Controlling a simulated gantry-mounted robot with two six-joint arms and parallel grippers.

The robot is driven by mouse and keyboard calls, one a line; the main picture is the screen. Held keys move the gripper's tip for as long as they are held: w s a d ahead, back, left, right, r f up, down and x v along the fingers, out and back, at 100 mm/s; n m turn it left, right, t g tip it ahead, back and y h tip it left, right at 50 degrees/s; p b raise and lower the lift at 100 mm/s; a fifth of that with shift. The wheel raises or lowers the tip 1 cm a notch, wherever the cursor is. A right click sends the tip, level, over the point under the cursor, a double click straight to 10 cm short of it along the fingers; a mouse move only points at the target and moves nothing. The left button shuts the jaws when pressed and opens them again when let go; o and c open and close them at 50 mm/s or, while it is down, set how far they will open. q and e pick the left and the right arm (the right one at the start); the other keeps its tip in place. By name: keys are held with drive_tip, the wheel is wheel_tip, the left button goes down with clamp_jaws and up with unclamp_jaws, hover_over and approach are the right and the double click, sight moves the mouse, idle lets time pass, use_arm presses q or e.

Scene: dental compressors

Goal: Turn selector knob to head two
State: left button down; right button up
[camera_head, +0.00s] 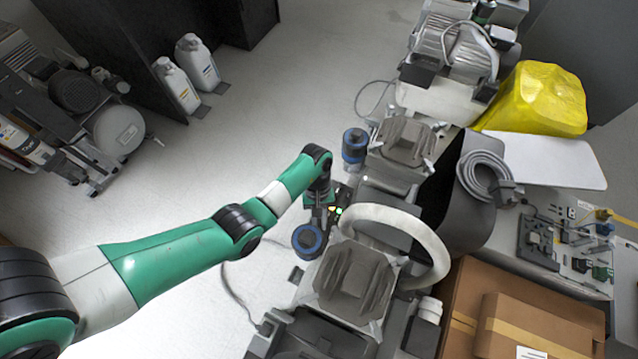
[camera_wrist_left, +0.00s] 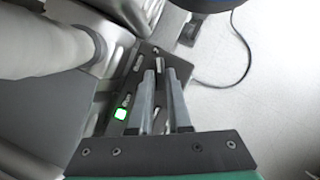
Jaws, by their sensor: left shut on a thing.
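The selector knob (camera_wrist_left: 159,64) shows as a small light-grey piece at the tips of my left gripper's fingers in the left wrist view. It sits on a dark control panel (camera_wrist_left: 140,67) with small white labels and a lit green lamp (camera_wrist_left: 120,114). My left gripper (camera_wrist_left: 167,76) is shut on the knob, with one finger on each side. The knob's exact pointing direction is hard to read. In the head view my left gripper (camera_head: 328,207) is at the compressor's panel, beside small lit lamps (camera_head: 338,211), and the knob is hidden there. My right gripper is not in view.
A thick pale hose (camera_head: 400,222) arches right of the panel. Blue-topped cylinders (camera_head: 355,145) (camera_head: 308,240) stand close to the gripper. Compressor heads (camera_head: 352,282) lie in front and behind. Cardboard boxes (camera_head: 530,315) are at the lower right.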

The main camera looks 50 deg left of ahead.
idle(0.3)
use_arm(q)
drive_tip(key=c, duration=0.9)
unclamp_jaws()
drive_tip(key=shift+o, duration=0.2)
drive_tip(key=p+v, duration=0.4)
drive_tip(key=v, duration=0.7)
drive_tip(key=shift+r, duration=0.25)
drive_tip(key=shift+w, duration=0.1)
